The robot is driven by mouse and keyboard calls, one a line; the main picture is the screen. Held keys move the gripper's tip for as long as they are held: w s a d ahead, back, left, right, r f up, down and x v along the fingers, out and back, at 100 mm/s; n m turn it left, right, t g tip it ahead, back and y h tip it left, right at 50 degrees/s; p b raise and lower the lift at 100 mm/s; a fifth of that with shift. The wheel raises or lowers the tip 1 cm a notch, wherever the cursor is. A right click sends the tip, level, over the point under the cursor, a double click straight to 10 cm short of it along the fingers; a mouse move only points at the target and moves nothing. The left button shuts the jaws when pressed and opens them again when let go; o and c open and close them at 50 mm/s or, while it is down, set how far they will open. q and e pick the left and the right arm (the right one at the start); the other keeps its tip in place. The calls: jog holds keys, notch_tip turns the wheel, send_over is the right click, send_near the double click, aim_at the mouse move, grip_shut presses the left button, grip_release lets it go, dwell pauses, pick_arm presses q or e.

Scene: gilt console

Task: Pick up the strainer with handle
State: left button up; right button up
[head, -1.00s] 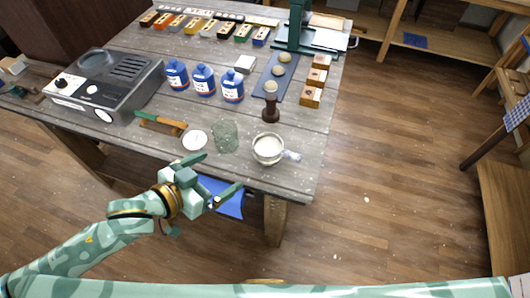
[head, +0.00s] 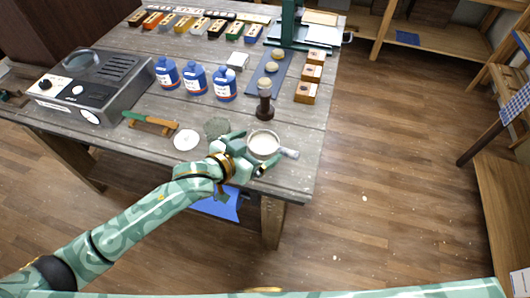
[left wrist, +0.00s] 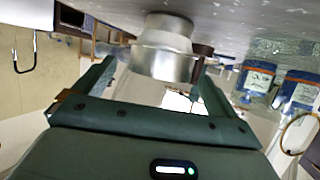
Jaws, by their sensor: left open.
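The strainer with handle (head: 263,142) is a round metal cup with a pale inside. It stands near the front right corner of the table, its short handle (head: 290,153) pointing right. My left gripper (head: 254,151) is open at its near side, fingers spread toward it. In the left wrist view the strainer's metal wall (left wrist: 165,48) shows between and beyond the open fingertips (left wrist: 158,70). Whether the fingers touch it I cannot tell. The handle is not clear in that view. My right gripper is not in view.
A green glass piece (head: 215,127) is close left of the gripper, partly hidden. A white disc (head: 186,139) lies further left. A dark tamper-like piece (head: 264,108) stands just behind the strainer. Blue bottles (head: 194,81) and a metal machine (head: 90,85) stand further back.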

pick_arm(q)
jog(key=shift+w+d+f, duration=0.1)
jog(key=shift+w+d, duration=0.05)
jog(key=c, duration=1.4)
jog(key=shift+c, duration=0.2)
